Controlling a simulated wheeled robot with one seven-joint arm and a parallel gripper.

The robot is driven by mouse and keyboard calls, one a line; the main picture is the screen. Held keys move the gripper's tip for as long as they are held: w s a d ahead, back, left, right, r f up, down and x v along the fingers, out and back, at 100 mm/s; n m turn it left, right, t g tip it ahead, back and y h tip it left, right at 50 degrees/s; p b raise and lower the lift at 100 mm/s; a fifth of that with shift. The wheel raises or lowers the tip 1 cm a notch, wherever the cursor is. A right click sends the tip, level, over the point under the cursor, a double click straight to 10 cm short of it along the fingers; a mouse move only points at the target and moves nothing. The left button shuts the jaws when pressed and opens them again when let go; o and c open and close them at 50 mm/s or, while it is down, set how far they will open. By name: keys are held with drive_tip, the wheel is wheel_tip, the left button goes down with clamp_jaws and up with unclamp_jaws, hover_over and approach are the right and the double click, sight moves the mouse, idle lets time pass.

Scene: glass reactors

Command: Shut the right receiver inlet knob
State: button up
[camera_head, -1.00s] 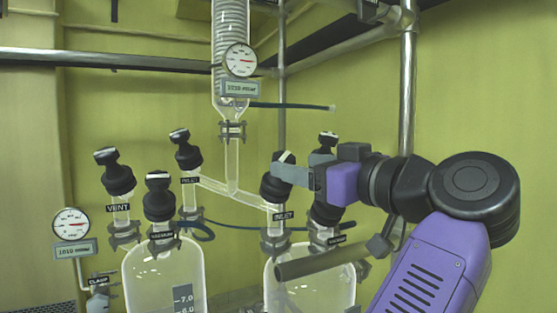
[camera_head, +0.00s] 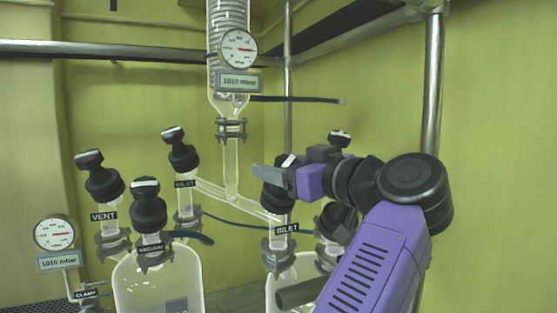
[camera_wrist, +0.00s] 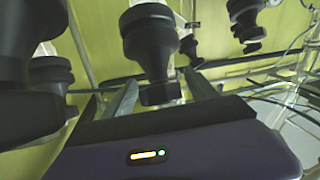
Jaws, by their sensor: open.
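The right receiver inlet knob (camera_head: 279,198) is black with a white-marked handle. It sits on the glass neck with the INLET label, above the right receiver (camera_head: 283,287). My gripper (camera_head: 272,177) is at the handle of this knob from the right, and its grey fingers partly hide the handle. In the wrist view a black knob (camera_wrist: 150,40) hangs in the middle, with its handle end (camera_wrist: 160,93) between my spread fingers (camera_wrist: 163,95). The fingers are open with a gap visible on both sides. I cannot tell whether either one touches the handle.
The right receiver's other knob (camera_head: 339,139) stands close behind my gripper. The left receiver carries vent (camera_head: 98,175), vacuum (camera_head: 148,205) and inlet (camera_head: 180,150) knobs. A glass column (camera_head: 231,160) with a gauge (camera_head: 239,48) stands in the middle. A steel post (camera_head: 433,90) is at right.

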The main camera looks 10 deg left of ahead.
drive_tip(key=shift+w+a, duration=0.3)
drive_tip(key=shift+a, duration=0.15)
drive_tip(key=shift+c, duration=0.2)
drive_tip(key=c, duration=1.4)
drive_tip(key=shift+o, duration=0.2)
drive_tip(key=shift+f, duration=0.1)
drive_tip(key=shift+d+f+m+t+h+b, duration=0.2)
drive_tip(key=shift+m+t+h+b, duration=0.15)
drive_tip(key=shift+b, duration=0.2)
drive_tip(key=shift+w+m+t+h+b, duration=0.15)
drive_tip(key=shift+m+t+h+b, duration=0.45)
drive_tip(key=shift+m, duration=0.25)
drive_tip(key=shift+w+d+r+m+t+h+p, duration=0.1)
drive_tip(key=shift+r+m+t+h+p, duration=0.15)
drive_tip(key=shift+m+t+h, duration=0.45)
drive_tip(key=shift+r+m+t+h+p, duration=0.1)
drive_tip(key=shift+m+t+h+p, duration=0.2)
drive_tip(key=shift+m+h, duration=0.7)
drive_tip(key=shift+w+d+f+m+t+h+p, duration=0.1)
drive_tip(key=shift+m+t+h+p, duration=0.15)
drive_tip(key=shift+m+h, duration=0.45)
drive_tip(key=shift+s+d+m+t+h+p, duration=0.1)
drive_tip(key=shift+d+m+t+h+p, duration=0.15)
drive_tip(key=shift+m+h, duration=0.45)
drive_tip(key=shift+w+f+m+t+h+p, duration=0.15)
drive_tip(key=shift+m+h+p, duration=0.25)
drive_tip(key=shift+m, duration=0.5)
